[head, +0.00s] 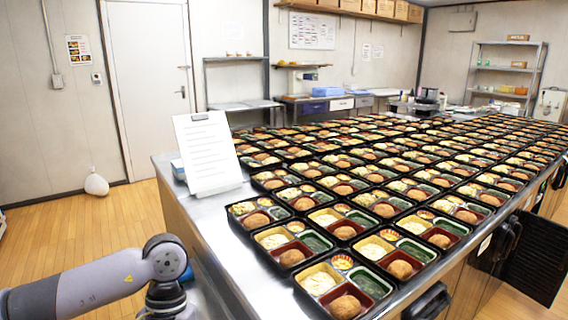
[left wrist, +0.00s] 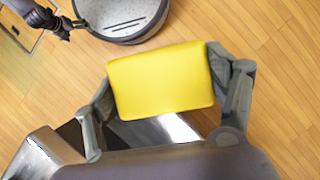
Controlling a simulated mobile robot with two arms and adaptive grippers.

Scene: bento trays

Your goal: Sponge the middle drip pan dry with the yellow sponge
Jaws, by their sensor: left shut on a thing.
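The yellow sponge (left wrist: 162,80) is a rounded block in the middle of the left wrist view. My left gripper (left wrist: 160,88) is shut on it, one grey finger at each side edge. The sponge is held up with wooden floor and a steel edge behind it. In the head view my left arm comes in at the lower left, and its gripper and the sponge are not clearly visible. A dark jointed part at the upper left of the left wrist view looks like my right gripper (left wrist: 62,28), too small to read. No drip pan can be made out.
A long steel counter (head: 205,215) holds many filled bento trays (head: 325,249). A white clipboard sheet (head: 207,150) stands at its near left corner. Open wooden floor (head: 95,222) lies to the left, with a white bag (head: 96,184) by the wall.

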